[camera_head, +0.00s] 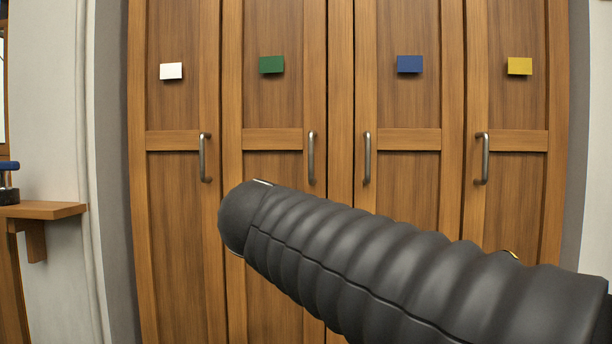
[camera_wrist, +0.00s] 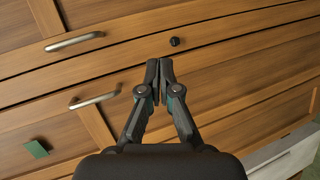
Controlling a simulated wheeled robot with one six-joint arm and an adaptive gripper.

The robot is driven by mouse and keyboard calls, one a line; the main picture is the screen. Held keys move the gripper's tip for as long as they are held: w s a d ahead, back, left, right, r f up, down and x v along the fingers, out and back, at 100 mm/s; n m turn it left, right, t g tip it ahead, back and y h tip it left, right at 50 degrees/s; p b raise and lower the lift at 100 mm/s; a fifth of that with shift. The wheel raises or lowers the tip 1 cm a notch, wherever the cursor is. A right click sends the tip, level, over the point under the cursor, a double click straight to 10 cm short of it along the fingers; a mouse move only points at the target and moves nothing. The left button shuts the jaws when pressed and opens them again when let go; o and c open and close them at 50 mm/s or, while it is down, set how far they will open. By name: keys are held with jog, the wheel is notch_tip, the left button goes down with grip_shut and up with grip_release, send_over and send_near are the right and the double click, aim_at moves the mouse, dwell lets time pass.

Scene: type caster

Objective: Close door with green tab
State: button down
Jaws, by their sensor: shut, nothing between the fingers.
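The door with the green tab (camera_head: 271,64) is a tall brown wooden panel (camera_head: 272,105), second from the left in a row. It looks flush with its neighbours; a small gap cannot be ruled out. Its upright metal handle (camera_head: 311,158) is on its right side. In the wrist view, the green tab (camera_wrist: 36,148) is at the lower left, with the door's handle (camera_wrist: 95,98) above and right of it. My gripper (camera_wrist: 158,66) is shut and empty, its fingertips together in front of the doors. Contact with the wood cannot be told. The gripper does not show in the head view.
Neighbouring doors carry white (camera_head: 171,71), blue (camera_head: 410,64) and yellow (camera_head: 520,66) tabs and similar handles. A dark round knob (camera_wrist: 176,42) is near my fingertips. A wooden shelf (camera_head: 45,210) is at the left. My dark arm hides the lower doors.

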jog(key=a+r+n+t, duration=0.2)
jog(key=a+r+t, duration=0.2)
jog(key=a+r, duration=0.55)
send_near(309, 170)
jog(key=p+x, duration=0.1)
jog(key=x, duration=0.6)
jog(key=shift+w+d, duration=0.1)
